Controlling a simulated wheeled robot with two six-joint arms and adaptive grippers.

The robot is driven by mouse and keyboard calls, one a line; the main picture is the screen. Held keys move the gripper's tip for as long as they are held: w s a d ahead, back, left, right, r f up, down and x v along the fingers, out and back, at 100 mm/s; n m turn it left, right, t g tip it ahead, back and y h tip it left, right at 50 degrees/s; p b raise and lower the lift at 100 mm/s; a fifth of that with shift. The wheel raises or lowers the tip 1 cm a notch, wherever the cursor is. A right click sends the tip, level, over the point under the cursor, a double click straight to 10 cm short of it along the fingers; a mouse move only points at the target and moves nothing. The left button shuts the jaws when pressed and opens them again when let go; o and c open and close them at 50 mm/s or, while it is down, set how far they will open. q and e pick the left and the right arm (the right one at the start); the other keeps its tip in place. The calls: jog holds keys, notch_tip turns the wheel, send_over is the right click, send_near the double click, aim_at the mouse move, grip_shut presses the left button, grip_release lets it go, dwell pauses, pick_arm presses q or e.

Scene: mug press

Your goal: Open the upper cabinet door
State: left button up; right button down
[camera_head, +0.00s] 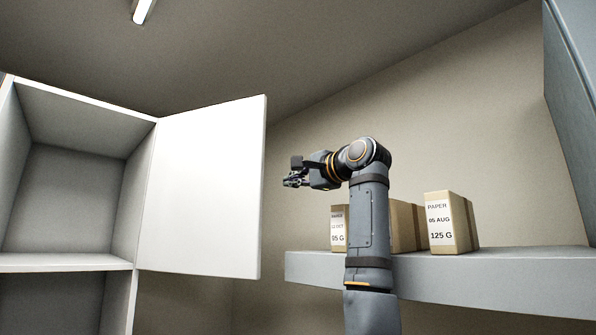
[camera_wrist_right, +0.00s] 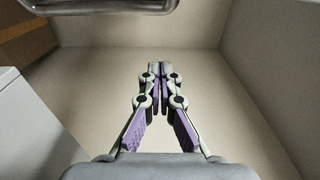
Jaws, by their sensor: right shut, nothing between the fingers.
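The upper cabinet (camera_head: 75,190) is at the left of the head view, and its inside shows as an empty grey compartment. Its white door (camera_head: 205,190) stands swung out to the right, wide open, hinged at the cabinet's right wall. My right gripper (camera_head: 287,181) is just right of the door's free edge, apart from it in the picture. In the right wrist view the right gripper (camera_wrist_right: 158,68) is shut, with its fingertips together and nothing between them. My left gripper is not in view.
A wall shelf (camera_head: 500,275) at the right holds boxes, including a labelled paper box (camera_head: 450,222) and another box (camera_head: 338,228) partly behind my right arm. A grey-blue panel (camera_head: 575,90) is at the far right. A ceiling lamp (camera_head: 142,10) is above.

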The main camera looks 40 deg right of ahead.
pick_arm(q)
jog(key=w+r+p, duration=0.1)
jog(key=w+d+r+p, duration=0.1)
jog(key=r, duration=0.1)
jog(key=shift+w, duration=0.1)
pick_arm(e)
jog(key=w+a, duration=0.4)
